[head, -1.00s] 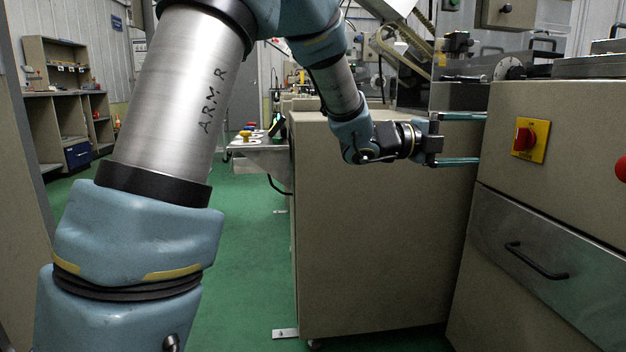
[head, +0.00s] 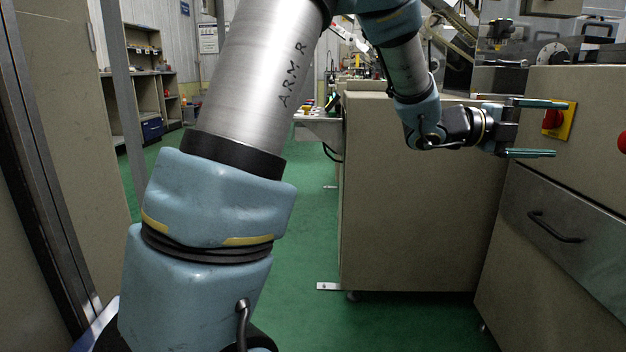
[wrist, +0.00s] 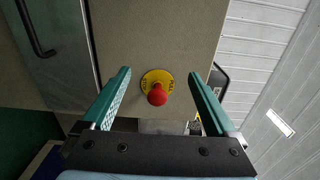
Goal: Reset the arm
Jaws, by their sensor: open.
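My gripper (head: 548,128) is open and empty at the end of my arm, in the upper right of the head view. Its two green fingers lie apart, one above the other, pointing right toward the machine front. In the wrist view my gripper (wrist: 158,80) has its fingers either side of a red stop button (wrist: 157,94) on a yellow plate (wrist: 156,79). In the head view the red button (head: 551,119) and yellow plate (head: 568,122) are partly behind the upper finger. I cannot tell the exact gap to the button.
A beige machine (head: 420,200) stands behind my arm. The right-hand machine has a steel drawer with a black handle (head: 553,226) and another red knob (head: 622,142) at the edge. Shelves (head: 150,85) stand at the back left. Green floor (head: 385,320) is open between.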

